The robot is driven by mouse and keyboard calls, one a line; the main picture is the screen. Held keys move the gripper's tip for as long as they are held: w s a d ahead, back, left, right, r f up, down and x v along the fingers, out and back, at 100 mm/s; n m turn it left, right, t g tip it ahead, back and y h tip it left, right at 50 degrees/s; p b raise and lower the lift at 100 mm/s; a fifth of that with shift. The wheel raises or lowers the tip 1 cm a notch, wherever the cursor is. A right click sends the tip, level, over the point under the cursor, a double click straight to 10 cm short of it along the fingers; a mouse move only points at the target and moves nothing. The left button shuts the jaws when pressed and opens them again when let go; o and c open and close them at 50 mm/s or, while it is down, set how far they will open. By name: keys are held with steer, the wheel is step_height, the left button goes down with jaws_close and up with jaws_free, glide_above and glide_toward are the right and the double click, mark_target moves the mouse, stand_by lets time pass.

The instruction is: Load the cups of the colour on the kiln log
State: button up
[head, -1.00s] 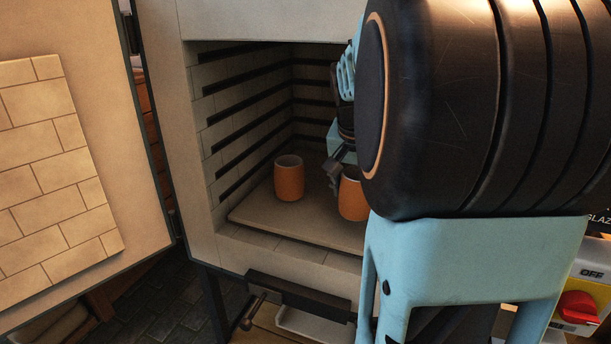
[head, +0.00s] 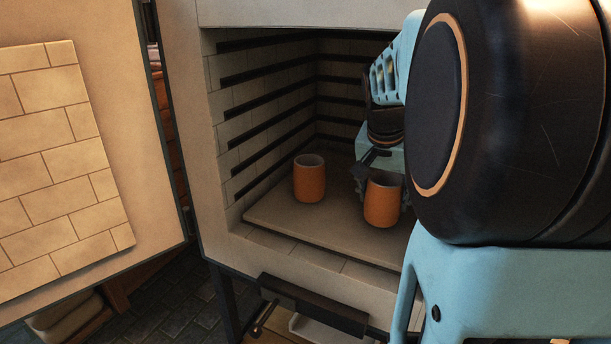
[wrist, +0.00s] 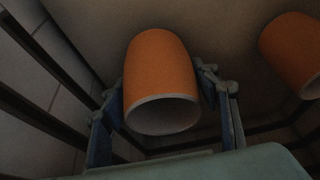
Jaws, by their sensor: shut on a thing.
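An orange cup (head: 382,202) with a pale rim is between the fingers of my gripper (wrist: 161,82), which is shut on it. It is upright at the kiln shelf (head: 290,228); I cannot tell whether its base touches the shelf. The wrist view shows this held cup (wrist: 160,68) with its mouth towards the camera. A second orange cup (head: 309,180) stands upright on the shelf to the left, apart from the held one. It also shows at the right edge of the wrist view (wrist: 294,52). The kiln log is not in view.
The kiln's left wall (head: 235,110) carries dark grooves close to the left cup. The open kiln door (head: 60,150) stands at the left. A dark latch with a handle (head: 312,305) is below the kiln mouth. My arm hides the kiln's right side.

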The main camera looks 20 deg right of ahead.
steer(key=shift+f, duration=0.35)
steer(key=o, duration=1.5)
steer(key=shift+r, duration=0.15)
